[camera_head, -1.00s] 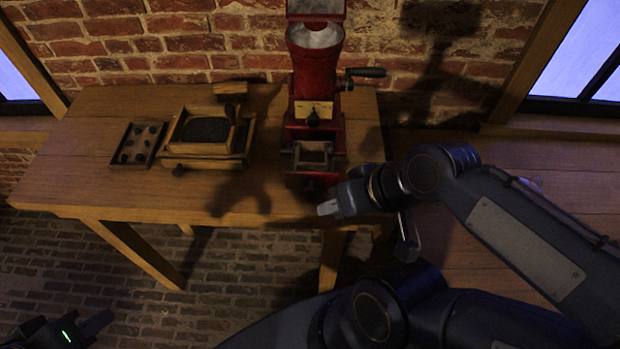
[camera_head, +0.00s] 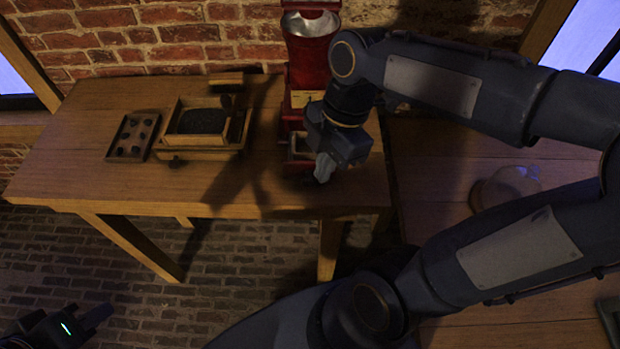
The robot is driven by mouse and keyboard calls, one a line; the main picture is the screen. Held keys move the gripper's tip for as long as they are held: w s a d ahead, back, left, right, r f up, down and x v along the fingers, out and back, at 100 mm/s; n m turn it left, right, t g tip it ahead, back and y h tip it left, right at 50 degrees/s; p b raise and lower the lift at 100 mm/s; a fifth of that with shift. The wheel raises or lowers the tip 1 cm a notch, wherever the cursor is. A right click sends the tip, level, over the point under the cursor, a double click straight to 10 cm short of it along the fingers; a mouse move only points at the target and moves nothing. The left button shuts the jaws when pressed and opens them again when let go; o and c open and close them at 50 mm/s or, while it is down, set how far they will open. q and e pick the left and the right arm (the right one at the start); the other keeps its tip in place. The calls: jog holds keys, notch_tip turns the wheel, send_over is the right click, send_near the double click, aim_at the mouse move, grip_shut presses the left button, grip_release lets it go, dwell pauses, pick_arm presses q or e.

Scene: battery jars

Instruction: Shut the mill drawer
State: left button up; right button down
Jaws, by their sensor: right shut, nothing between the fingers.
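The red mill (camera_head: 307,62) stands at the back right of the wooden table, against the brick wall. Its drawer (camera_head: 296,159) sticks out at the front of the mill's base; my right gripper and wrist hide much of it. My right gripper (camera_head: 323,170) is shut and empty, its fingertips pointing down at the drawer's front. I cannot tell whether they touch it. My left gripper (camera_head: 98,316) is at the bottom left corner, low and away from the table; its fingers are too dark to read.
A wooden box with a dark-filled tray (camera_head: 179,153) stands left of the mill. A small compartment tray (camera_head: 113,155) with several dark pieces lies further left. The table's (camera_head: 75,165) front left is clear. A pale rounded object (camera_head: 505,187) sits on the right surface.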

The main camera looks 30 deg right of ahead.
jog(key=w+f+n+g, duration=0.1)
jog(key=f+n, duration=0.2)
jog(key=n, duration=0.1)
jog(key=w+f+n+g+p, duration=0.1)
jog(key=f+n, duration=0.2)
jog(key=n, duration=0.1)
jog(key=w+f+n+g+h, duration=0.1)
jog(key=f+n, duration=0.3)
jog(key=shift+w+a, duration=0.3)
jog(key=shift+w, duration=0.1)
jog(key=shift+w+d+f+p, duration=0.1)
jog(key=shift+w+d+p, duration=0.2)
jog(key=shift+w, duration=0.1)
